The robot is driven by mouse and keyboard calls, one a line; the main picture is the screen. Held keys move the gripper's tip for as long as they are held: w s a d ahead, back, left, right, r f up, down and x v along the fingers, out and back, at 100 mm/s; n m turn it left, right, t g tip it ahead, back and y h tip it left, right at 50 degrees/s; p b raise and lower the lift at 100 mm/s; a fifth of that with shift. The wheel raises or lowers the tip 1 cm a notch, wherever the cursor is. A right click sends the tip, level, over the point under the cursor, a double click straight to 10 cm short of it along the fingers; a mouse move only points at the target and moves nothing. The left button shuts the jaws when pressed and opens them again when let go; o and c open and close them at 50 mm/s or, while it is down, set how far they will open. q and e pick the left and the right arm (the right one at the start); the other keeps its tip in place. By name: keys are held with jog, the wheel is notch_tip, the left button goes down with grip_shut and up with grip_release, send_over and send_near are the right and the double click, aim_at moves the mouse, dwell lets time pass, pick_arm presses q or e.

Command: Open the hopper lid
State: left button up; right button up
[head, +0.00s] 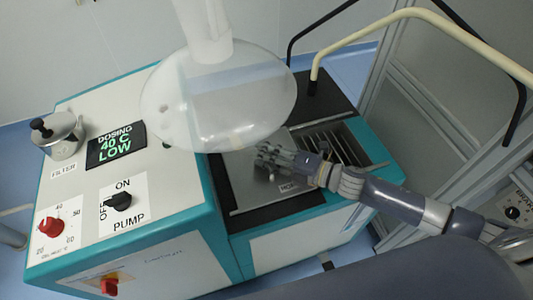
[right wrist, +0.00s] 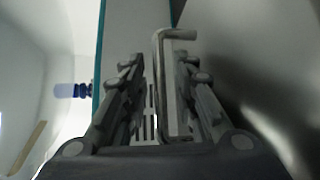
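The hopper lid (head: 245,190) is a flat grey metal plate on top of the low right section of the teal and white machine. A partly covered label lies near its edge. My right gripper (head: 272,158) is over the lid, coming in from the right. In the right wrist view a bent metal handle bar (right wrist: 160,85) stands between the two fingers of this gripper (right wrist: 163,85). The fingers are apart, with a gap on the left of the bar; the right finger is close to it, and contact cannot be told. My left gripper is not in view.
A clear hanging dome (head: 220,105) hides part of the machine top near the lid. A dark slotted grate (head: 335,145) lies right of the lid. A cream rail (head: 400,20) and metal frame stand right. The control panel has a pump switch (head: 122,201) and red knob (head: 50,226).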

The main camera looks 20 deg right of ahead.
jog(key=shift+d, duration=0.1)
jog(key=shift+s+d, duration=0.2)
jog(key=shift+s, duration=0.05)
jog(key=v, duration=1.1)
jog(key=shift+d, duration=0.1)
jog(key=shift+s, duration=0.15)
